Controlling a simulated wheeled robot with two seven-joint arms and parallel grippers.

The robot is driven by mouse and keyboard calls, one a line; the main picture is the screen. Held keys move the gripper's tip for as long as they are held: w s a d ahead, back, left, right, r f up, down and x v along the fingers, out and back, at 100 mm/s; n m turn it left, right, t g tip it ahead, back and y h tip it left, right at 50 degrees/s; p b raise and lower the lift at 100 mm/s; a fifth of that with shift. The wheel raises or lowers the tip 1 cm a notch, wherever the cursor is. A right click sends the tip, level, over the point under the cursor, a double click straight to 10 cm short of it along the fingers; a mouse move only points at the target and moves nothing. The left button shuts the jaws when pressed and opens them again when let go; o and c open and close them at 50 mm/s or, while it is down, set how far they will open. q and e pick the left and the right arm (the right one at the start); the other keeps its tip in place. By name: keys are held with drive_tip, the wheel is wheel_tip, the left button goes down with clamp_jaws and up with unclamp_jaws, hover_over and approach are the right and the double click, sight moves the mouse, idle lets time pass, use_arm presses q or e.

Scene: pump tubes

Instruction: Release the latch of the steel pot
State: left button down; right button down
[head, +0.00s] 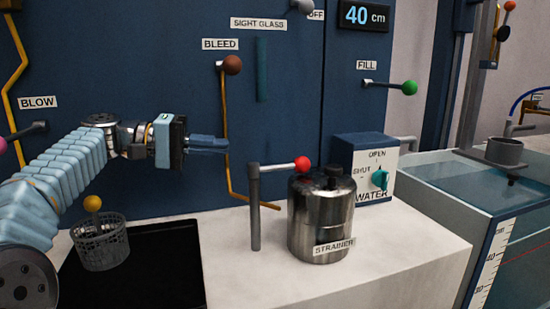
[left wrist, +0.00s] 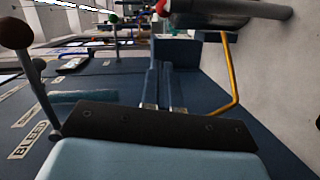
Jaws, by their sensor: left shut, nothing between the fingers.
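The steel pot (head: 320,222), labelled STRAINER, stands upright on the pale counter with a dark knob on its lid. Its latch seems to be the grey post (head: 255,212) beside it, with a lever (head: 278,168) ending in a red ball (head: 302,163) by the lid. My left gripper (head: 226,144) is shut and empty, in front of the blue panel, left of the red ball and a little higher. In the left wrist view its fingers (left wrist: 160,84) lie close together, and the red ball (left wrist: 163,8) shows at the top. My right gripper is not in view.
A yellow pipe (head: 228,120) with a brown ball (head: 232,64) runs close by my left fingers. A wire basket (head: 100,247) stands on a black tray (head: 170,265). The WATER box (head: 352,150) is behind the pot; a water tank (head: 480,180) stands at right.

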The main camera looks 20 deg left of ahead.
sight(281, 167)
use_arm(q)
drive_tip(key=s+d+x, duration=0.1)
drive_tip(key=s+x, duration=0.1)
drive_tip(key=x, duration=0.9)
drive_tip(key=shift+s+d+f, duration=0.2)
drive_tip(key=shift+d, duration=0.2)
drive_tip(key=shift+a, duration=0.1)
